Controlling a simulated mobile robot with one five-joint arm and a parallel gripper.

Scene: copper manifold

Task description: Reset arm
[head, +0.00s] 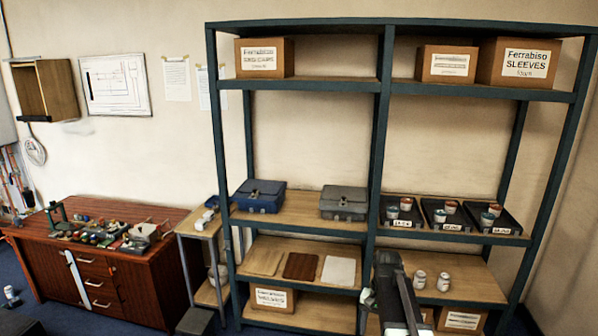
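My arm (398,295) rises from the bottom edge of the head view, right of centre, in front of the shelf rack. It is a dark link that tapers toward its far end, near the middle shelf post. My gripper's fingers cannot be made out there, so I cannot tell whether they are open or shut. No held object is discernible. The arm hides part of the lower shelves behind it.
A dark green shelf rack (378,150) fills the middle and right. It holds cartons, two cases (259,196), black trays (443,215), flat boards (303,266) and two small jars (443,281). A cluttered wooden workbench (120,275) stands left. Some blue floor shows at lower left.

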